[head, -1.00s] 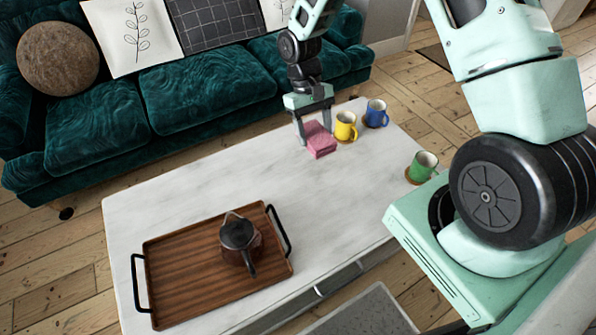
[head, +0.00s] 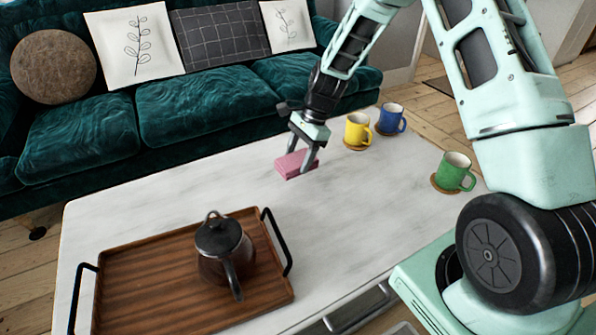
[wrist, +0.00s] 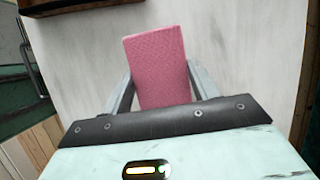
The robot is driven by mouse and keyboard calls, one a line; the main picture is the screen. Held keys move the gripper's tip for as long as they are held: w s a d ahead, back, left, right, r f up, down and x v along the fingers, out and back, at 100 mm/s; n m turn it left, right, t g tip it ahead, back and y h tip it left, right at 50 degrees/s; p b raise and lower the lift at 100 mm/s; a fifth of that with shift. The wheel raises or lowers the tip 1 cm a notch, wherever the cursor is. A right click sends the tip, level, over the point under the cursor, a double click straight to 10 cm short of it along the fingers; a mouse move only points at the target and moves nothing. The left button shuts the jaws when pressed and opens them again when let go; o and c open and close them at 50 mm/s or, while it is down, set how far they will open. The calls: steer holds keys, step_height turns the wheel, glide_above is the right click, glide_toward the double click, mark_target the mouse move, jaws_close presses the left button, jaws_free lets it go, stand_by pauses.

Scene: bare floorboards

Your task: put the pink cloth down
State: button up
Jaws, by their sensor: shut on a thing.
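The pink cloth (head: 294,164) is a folded block at the back of the white marble table (head: 240,190), left of the yellow mug. My gripper (head: 301,160) is shut on it, with one finger on each side. In the wrist view the cloth (wrist: 158,66) stands out between the two fingers of my gripper (wrist: 158,92). The cloth is at or just above the table top; I cannot tell whether it touches.
A yellow mug (head: 357,130), a blue mug (head: 391,118) and a green mug (head: 454,171) stand on coasters to the right. A wooden tray (head: 150,290) with a dark glass pot (head: 222,248) is at the front left. The middle of the table is clear. A green sofa (head: 190,110) stands behind.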

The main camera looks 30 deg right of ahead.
steer(key=w+d+m+t+h+b, duration=0.1)
steer(key=w+d+m+t+h, duration=0.15)
steer(key=w+m, duration=0.45)
steer(key=w+d+m+t+h+b, duration=0.1)
steer(key=w+d+m+t+h, duration=0.15)
steer(key=m, duration=0.95)
steer(key=shift+y, duration=0.3)
steer(key=f+b, duration=0.1)
steer(key=f, duration=0.2)
steer(key=f+b, duration=0.1)
steer(key=f, duration=0.2)
steer(key=f+b, duration=0.2)
steer(key=f, duration=0.1)
steer(key=shift+d+f, duration=0.15)
steer(key=shift+d, duration=0.1)
steer(key=shift+f, duration=0.15)
steer(key=o, duration=0.9)
